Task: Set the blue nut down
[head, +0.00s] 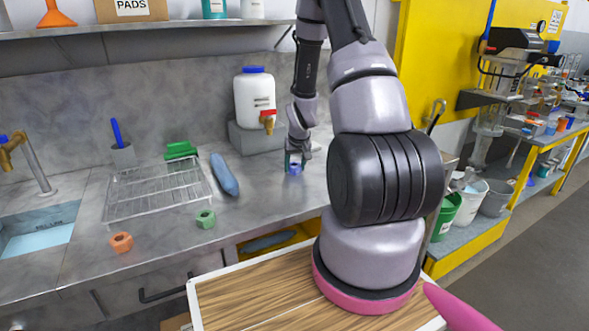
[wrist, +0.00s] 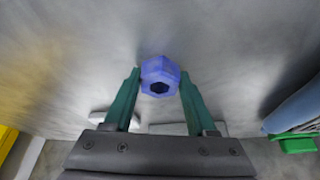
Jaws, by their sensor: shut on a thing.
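The blue nut (wrist: 160,70) sits between the green fingertips of my gripper (wrist: 159,84) in the wrist view, its dark hole showing. In the head view the blue nut (head: 294,169) is low at the counter surface, below my gripper (head: 295,160), to the right of the blue cloth. My gripper is shut on it. I cannot tell whether the nut touches the counter. A green nut (head: 205,218) and an orange nut (head: 121,242) lie on the counter near its front edge, apart from my gripper.
A wire rack (head: 157,192) and a long blue cloth-like thing (head: 224,174) lie left of my gripper. A white jug with a tap (head: 255,97) stands behind on a grey block. A sink (head: 37,231) is at the far left. Bare counter (head: 262,195) lies around the blue nut.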

